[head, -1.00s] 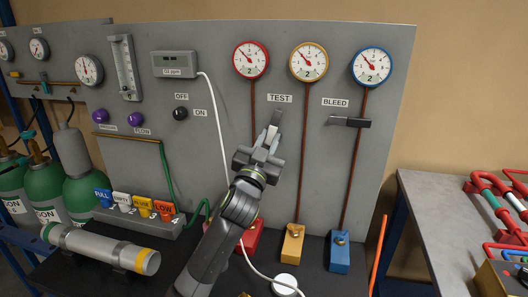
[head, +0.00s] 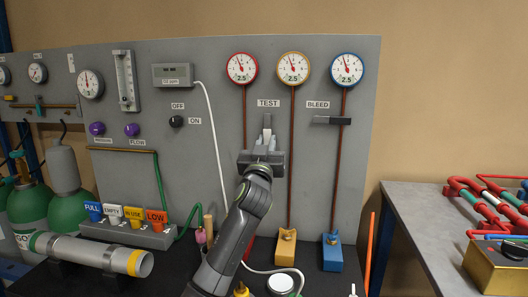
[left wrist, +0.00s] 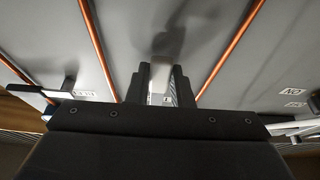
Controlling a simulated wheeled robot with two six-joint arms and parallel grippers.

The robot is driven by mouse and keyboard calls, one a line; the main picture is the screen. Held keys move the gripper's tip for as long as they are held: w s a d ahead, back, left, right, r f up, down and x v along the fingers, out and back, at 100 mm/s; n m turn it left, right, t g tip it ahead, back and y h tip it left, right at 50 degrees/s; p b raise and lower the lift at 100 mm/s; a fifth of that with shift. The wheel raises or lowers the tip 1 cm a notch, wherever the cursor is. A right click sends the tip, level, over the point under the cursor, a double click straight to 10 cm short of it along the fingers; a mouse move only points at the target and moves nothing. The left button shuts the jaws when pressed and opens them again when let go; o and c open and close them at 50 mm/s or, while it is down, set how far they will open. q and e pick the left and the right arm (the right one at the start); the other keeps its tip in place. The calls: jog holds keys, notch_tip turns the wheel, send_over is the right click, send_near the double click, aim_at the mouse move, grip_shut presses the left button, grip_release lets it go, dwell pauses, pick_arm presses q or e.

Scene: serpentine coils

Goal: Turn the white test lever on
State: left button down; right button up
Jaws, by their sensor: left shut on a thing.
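The white test lever (head: 267,121) stands below the TEST label (head: 268,104) on the grey panel and points up, about upright. My left gripper (head: 266,139) is at the lever and shut on it, with the lever's tip showing above the fingers. In the left wrist view the lever (left wrist: 160,98) shows as a pale piece between the two dark fingers (left wrist: 160,84). The lever's pivot is hidden by the gripper. My right gripper is not in view.
A dark bleed lever (head: 332,120) lies sideways to the right, below the BLEED label (head: 318,105). Red, yellow and blue gauges (head: 293,67) sit above. Copper pipes (head: 292,165) run down the panel. A grey side table (head: 420,205) with red pipework stands at the right.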

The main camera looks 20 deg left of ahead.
pick_arm(q)
jog(key=shift+f, duration=0.15)
jog(key=c, duration=1.3)
grip_release()
jog(key=shift+s+d, duration=0.1)
jog(key=b+v, duration=0.1)
jog(key=v, duration=1.6)
jog(key=shift+s, duration=0.1)
